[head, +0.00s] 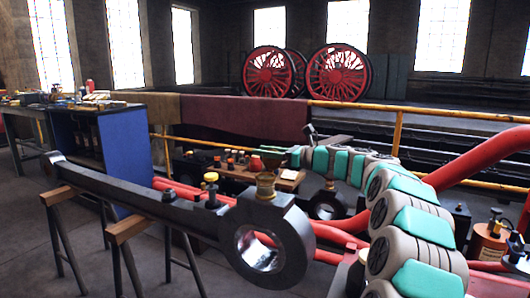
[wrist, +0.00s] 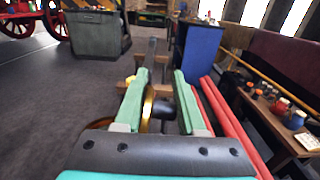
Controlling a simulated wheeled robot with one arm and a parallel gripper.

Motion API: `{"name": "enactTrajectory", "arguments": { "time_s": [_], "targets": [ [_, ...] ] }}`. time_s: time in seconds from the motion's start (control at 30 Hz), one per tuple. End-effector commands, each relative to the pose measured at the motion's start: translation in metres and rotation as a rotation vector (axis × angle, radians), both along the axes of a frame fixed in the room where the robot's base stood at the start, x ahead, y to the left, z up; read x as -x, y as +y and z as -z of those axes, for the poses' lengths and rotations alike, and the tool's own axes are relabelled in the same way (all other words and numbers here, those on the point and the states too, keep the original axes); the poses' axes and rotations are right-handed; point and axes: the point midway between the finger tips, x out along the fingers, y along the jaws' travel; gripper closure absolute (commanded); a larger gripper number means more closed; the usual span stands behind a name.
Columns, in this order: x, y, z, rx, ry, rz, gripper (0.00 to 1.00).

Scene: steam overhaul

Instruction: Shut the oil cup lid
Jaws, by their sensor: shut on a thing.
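The brass oil cup (head: 266,187) stands on the big end of a dark connecting rod (head: 150,200) in the head view. Its lid is too small there to make out clearly. My gripper (head: 262,157) comes in from the right with its green fingers just above and behind the cup. In the wrist view the two green fingers of my gripper (wrist: 162,95) stand on either side of a curved brass edge (wrist: 148,108), which looks like the oil cup lid. It lies against the left finger, and a finger hides part of it. A dark round piece shows behind it.
Wooden-topped trestles (head: 126,229) hold up the rod. A low bench (head: 232,172) with small pots is behind, and red pipes (wrist: 214,110) run beside the rod.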

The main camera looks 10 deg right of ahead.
Motion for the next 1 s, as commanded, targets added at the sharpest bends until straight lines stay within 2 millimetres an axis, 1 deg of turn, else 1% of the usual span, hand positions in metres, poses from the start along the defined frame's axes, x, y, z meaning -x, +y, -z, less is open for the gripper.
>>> {"name": "enactTrajectory", "arguments": {
  "time_s": [0.07,1.0],
  "targets": [
    [0.0000,-0.0001,0.0000,0.000,0.000,0.000,1.00],
    [0.0020,0.0009,-0.0012,0.023,-0.035,0.000,1.00]
  ]
}}
